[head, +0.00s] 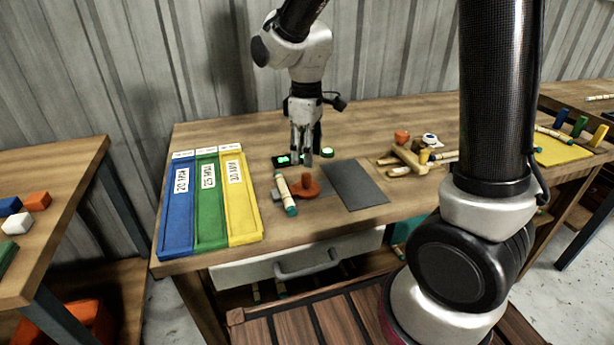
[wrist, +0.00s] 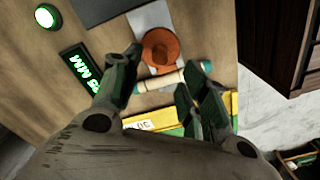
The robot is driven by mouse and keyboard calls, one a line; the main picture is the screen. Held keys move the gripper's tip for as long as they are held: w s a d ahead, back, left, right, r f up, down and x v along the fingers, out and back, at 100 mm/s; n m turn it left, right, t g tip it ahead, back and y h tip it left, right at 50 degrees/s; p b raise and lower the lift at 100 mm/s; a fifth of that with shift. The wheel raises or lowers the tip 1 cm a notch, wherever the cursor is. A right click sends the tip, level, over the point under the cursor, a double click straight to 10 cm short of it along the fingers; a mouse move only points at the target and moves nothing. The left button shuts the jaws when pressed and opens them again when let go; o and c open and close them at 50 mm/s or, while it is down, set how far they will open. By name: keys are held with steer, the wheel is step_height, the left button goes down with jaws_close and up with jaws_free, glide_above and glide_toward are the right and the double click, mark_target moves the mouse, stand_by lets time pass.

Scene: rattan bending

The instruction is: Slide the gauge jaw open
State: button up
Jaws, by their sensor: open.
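The gauge shows as an orange round piece (head: 307,187) on a small grey base, with a lit green readout (head: 284,160) behind it. My gripper (head: 307,162) points down behind the orange piece. In the wrist view its open fingers (wrist: 162,70) appear on either side of the rattan piece; contact is unclear.
Blue (head: 175,208), green (head: 210,205) and yellow (head: 241,200) labelled trays lie left on the bench. A dark grey mat (head: 355,186) lies right of the gauge. A wooden jig (head: 408,158) with short rattan pieces stands further right. A drawer (head: 300,264) is below the bench edge.

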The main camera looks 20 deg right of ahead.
mark_target(307, 175)
step_height(307, 175, down, 8)
steer(key=shift+r, duration=0.1)
stand_by(0.4)
jaws_close()
